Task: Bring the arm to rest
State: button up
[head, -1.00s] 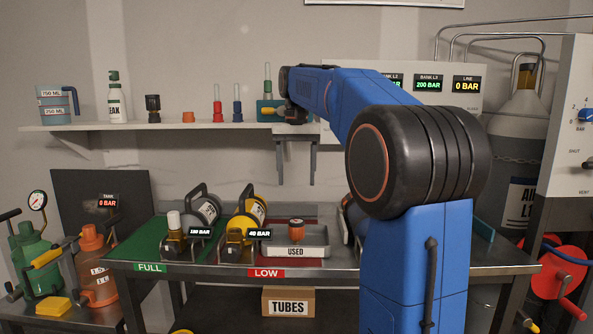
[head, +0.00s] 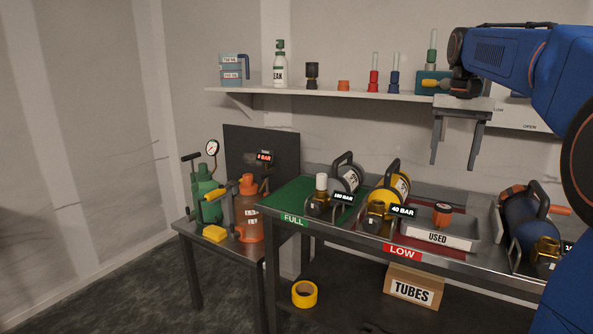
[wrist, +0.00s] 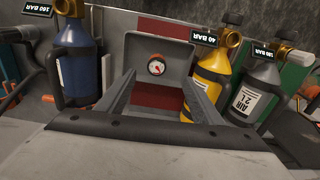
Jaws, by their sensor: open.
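My gripper (head: 458,142) hangs fingers down in front of the wall shelf, above the bench in the head view. Its two fingers are apart with nothing between them. In the wrist view the fingers (wrist: 157,98) frame the grey tray below, well clear of it. My blue arm reaches in from the right of the head view.
The bench holds a grey cylinder (head: 345,178), a yellow cylinder (head: 397,180), the USED tray (head: 463,243) with an orange-rimmed gauge (head: 442,212), and a blue cylinder (head: 527,222). The shelf (head: 330,92) carries bottles and fittings behind my gripper. A side table (head: 200,240) holds sprayers.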

jog(key=s+a+f+n+t, duration=0.1)
jog(key=s+a+f, duration=0.3)
jog(key=s+f, duration=0.5)
jog(key=s+a+f+n+t, duration=0.2)
jog(key=s+a+f, duration=0.3)
jog(key=s+f, duration=0.4)
jog(key=s+a+f+n+t, duration=0.1)
jog(key=s+a+f+n, duration=0.2)
jog(key=s+f, duration=0.6)
jog(key=shift+s+a+f, duration=0.15)
jog(key=shift+s+a, duration=0.65)
jog(key=shift+a, duration=0.3)
